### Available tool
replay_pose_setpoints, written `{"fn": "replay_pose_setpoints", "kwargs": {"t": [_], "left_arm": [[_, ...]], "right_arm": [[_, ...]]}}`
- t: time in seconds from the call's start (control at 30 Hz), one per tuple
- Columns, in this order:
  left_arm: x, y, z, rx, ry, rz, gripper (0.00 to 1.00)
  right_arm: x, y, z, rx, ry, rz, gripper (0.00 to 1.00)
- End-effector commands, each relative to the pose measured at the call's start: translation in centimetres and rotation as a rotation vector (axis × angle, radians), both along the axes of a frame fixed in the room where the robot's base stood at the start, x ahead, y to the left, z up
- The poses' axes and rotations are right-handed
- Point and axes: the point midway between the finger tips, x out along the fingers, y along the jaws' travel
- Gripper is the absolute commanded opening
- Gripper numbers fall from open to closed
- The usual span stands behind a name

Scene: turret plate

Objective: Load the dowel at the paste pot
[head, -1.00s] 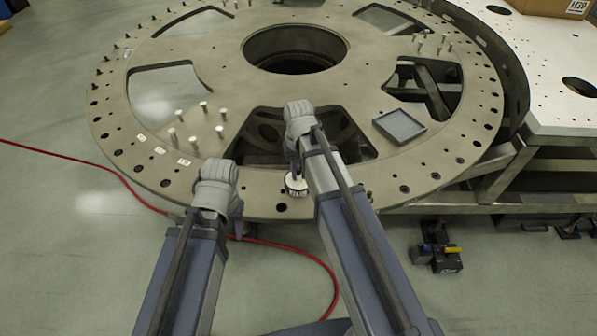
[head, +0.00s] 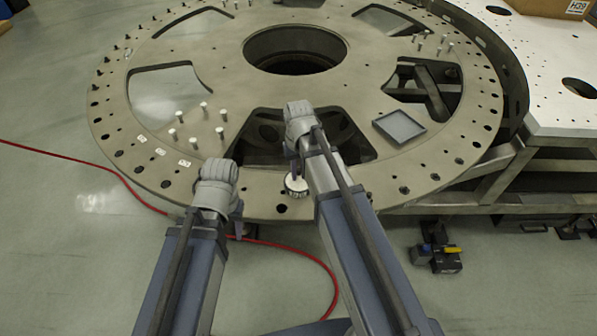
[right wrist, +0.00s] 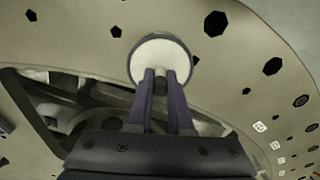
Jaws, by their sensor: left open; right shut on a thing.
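The paste pot (head: 297,187) is a short round pot with a white top and a dark, lettered side, on the near rim of the turret plate (head: 250,205). Its white face also shows in the right wrist view (right wrist: 150,56). My right gripper (head: 293,178) is shut on the dowel (right wrist: 160,76), a small grey pin between its fingertips. The dowel's end shows against the white paste face; I cannot tell whether it touches. My left gripper (head: 238,226) is open at the plate's near edge, left of the pot, mostly hidden by its own wrist.
Several pale pins (head: 204,106) stand upright on the plate at the left, with more at the back right. A shallow grey tray (head: 399,126) lies right of my right arm. The plate has large cut-outs and many rim holes. A red cable (head: 100,165) crosses the floor.

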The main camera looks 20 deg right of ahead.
Motion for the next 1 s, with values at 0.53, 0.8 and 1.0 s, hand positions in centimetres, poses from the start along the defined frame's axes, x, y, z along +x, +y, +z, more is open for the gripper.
{"fn": "replay_pose_setpoints", "kwargs": {"t": [0.53, 0.8, 1.0], "left_arm": [[0.0, 0.0, 4.7, 0.000, 0.000, 0.000, 0.50], [0.0, 0.0, 6.5, 0.000, 0.000, -0.001, 0.50], [0.0, 0.0, 6.3, 0.000, 0.000, -0.001, 0.50]], "right_arm": [[0.1, 0.0, 4.7, 0.000, -0.001, 0.000, 0.00], [0.1, 0.0, 6.4, 0.000, -0.001, 0.000, 0.00], [0.1, 0.0, 6.3, 0.000, -0.001, 0.000, 0.00]]}}
